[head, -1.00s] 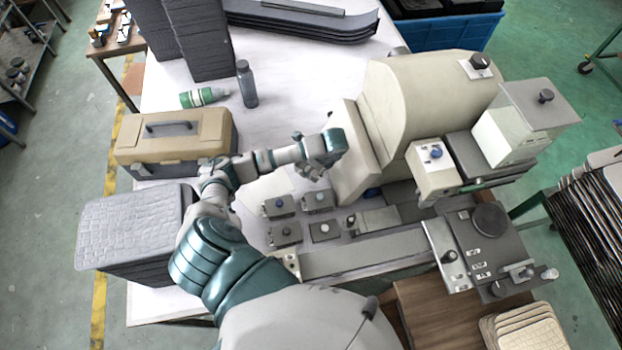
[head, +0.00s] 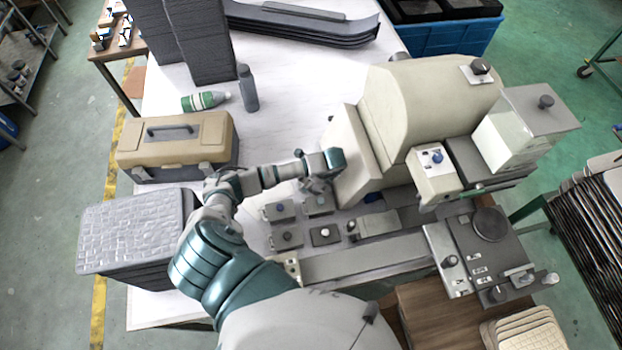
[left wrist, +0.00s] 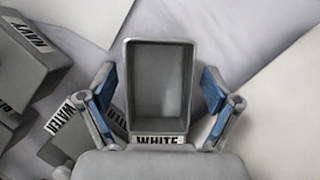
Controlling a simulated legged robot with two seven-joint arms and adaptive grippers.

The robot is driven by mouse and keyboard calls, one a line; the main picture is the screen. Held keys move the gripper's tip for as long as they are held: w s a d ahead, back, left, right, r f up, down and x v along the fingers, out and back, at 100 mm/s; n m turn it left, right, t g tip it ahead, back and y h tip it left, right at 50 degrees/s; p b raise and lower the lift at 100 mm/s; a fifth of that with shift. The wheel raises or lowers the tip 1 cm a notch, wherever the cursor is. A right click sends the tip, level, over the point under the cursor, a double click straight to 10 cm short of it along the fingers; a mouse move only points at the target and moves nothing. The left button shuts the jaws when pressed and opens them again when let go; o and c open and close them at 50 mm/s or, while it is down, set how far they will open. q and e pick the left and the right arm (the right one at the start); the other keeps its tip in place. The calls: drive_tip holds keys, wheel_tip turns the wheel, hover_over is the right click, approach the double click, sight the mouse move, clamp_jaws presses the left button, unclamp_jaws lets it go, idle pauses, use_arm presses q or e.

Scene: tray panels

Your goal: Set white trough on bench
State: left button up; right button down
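The white trough (left wrist: 160,85), a grey open box with a "WHITE" label at its near end, shows in the left wrist view. My left gripper (left wrist: 160,105) is open around it, one blue-padded finger on each side, with a small gap at both sides. In the head view my left gripper (head: 316,186) points down beside the cream machine, and I cannot make out the trough under it. The bench (head: 295,105) has a white top with bare room behind the arm. My right gripper is not in view.
A cream machine (head: 430,100) stands close to the right of the gripper. Small grey boxes with knobs (head: 286,237) sit just in front. Other labelled grey boxes (left wrist: 30,60) lie left of the trough. A tan toolbox (head: 175,140) and a bottle (head: 248,88) stand farther left.

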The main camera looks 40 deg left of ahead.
use_arm(q)
drive_tip(key=shift+r, duration=0.1)
drive_tip(key=v, duration=0.6)
drive_tip(key=shift+d+r, duration=0.1)
drive_tip(key=shift+d, duration=0.35)
drive_tip(key=p+v, duration=0.1)
drive_tip(key=v, duration=0.1)
drive_tip(key=p+v, duration=0.1)
drive_tip(key=v, duration=0.2)
drive_tip(key=shift+a+r, duration=0.1)
drive_tip(key=shift+r, duration=0.3)
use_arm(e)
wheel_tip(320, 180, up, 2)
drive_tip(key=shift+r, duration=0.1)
use_arm(q)
drive_tip(key=shift+f, duration=0.1)
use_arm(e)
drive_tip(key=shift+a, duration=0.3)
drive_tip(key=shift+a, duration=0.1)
